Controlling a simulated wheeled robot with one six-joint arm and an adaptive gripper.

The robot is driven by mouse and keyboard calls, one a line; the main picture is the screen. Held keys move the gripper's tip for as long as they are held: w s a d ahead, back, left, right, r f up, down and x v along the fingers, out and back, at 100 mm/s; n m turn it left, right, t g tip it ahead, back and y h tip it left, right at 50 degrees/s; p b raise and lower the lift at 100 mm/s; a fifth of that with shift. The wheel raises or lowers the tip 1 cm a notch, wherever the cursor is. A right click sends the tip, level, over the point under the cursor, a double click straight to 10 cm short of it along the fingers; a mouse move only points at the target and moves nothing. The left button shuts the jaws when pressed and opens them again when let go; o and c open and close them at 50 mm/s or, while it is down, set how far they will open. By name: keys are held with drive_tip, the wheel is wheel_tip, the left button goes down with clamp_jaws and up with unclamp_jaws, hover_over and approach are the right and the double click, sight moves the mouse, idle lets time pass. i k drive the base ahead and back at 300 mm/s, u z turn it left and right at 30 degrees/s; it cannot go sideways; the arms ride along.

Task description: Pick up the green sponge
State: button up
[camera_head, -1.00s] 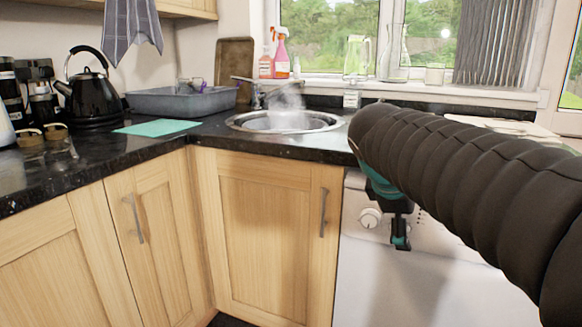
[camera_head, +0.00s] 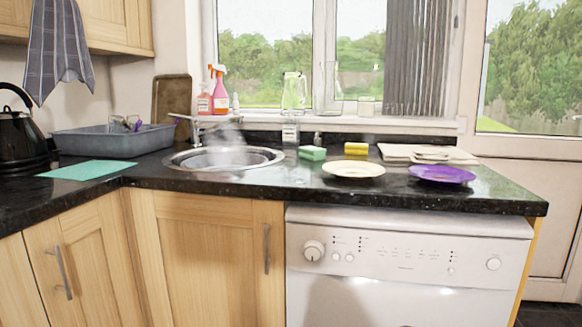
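The green sponge (camera_head: 312,153) lies on the black granite counter (camera_head: 300,180), to the right of the round steel sink (camera_head: 224,168). It is just behind and left of a cream plate (camera_head: 353,169). A yellow sponge (camera_head: 356,148) lies to its right, a little farther back and apart from it. My gripper and arm are out of the view now.
A purple plate (camera_head: 442,174) and folded cloths (camera_head: 428,153) are on the counter's right. Steam rises over the sink. A tap (camera_head: 200,125) stands behind it. A white bottle (camera_head: 290,129) stands behind the green sponge. The counter front by the sink is clear.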

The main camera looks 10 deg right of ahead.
sight(309, 153)
drive_tip(key=u, duration=0.55)
drive_tip(key=i, duration=1.05)
drive_tip(key=z, duration=0.3)
